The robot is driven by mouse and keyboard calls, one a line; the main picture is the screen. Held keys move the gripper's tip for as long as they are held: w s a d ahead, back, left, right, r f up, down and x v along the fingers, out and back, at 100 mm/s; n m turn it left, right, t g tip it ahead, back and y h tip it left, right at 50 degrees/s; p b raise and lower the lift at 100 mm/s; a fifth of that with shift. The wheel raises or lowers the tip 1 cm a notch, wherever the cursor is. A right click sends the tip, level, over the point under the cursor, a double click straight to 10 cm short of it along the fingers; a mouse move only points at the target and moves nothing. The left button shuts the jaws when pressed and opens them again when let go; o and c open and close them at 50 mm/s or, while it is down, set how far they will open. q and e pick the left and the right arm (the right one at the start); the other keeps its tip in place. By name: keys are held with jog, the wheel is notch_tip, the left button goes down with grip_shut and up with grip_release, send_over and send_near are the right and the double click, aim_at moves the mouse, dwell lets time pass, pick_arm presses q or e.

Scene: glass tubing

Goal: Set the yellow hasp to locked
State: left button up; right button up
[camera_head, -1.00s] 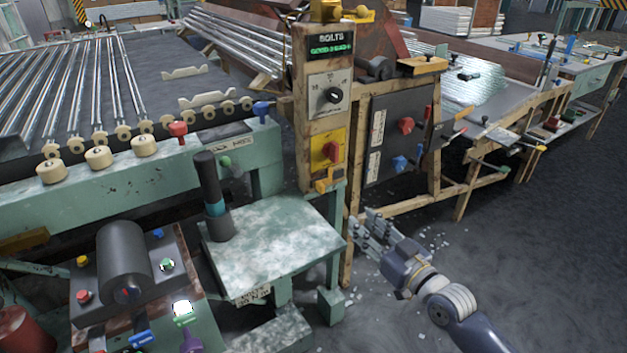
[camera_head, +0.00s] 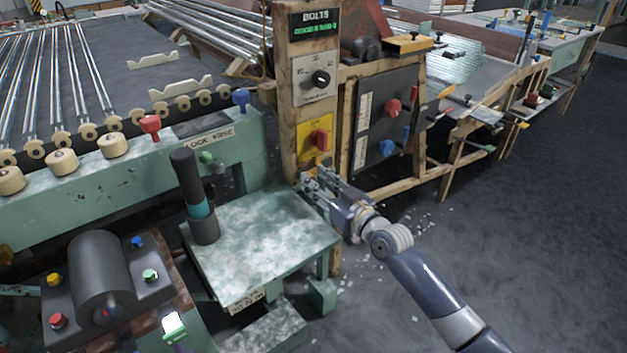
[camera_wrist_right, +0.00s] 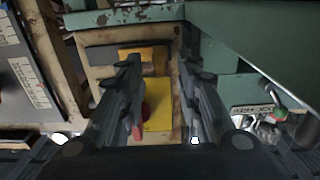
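The yellow hasp sits low on the wooden post (camera_head: 291,110), just below the yellow plate (camera_head: 306,143) with the red rotary switch (camera_head: 320,138). In the head view my right gripper (camera_head: 309,182) is in front of the hasp and largely hides it. In the right wrist view a yellow part that appears to be the hasp (camera_wrist_right: 150,54) shows between the fingertips of my right gripper (camera_wrist_right: 158,66). The two fingers are apart and look empty; whether they touch the hasp I cannot tell. Its lock setting is not clear. My left gripper is not in view.
A green table (camera_head: 262,232) stands left of my gripper, with a dark cylinder (camera_head: 193,195) on it. A grey panel (camera_head: 385,115) with red and blue knobs is right of the post. A "LOCK FREE" label (camera_head: 208,137) is on the green beam. Floor at right is open.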

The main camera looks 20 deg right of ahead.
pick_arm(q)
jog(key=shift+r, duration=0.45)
pick_arm(e)
jog(key=shift+x, duration=0.85)
jog(key=shift+c, duration=0.3)
grip_shut()
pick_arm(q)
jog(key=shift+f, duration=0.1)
pick_arm(e)
jog(key=shift+w+d+b, duration=0.25)
jog(key=shift+d+b, duration=0.3)
jog(key=shift+d, duration=0.05)
jog(key=shift+w+d+b, duration=0.2)
jog(key=shift+d+b, duration=0.3)
jog(key=shift+d, duration=0.1)
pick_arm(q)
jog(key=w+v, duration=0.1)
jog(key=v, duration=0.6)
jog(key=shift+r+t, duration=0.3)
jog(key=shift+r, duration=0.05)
pick_arm(e)
jog(key=shift+d, duration=0.15)
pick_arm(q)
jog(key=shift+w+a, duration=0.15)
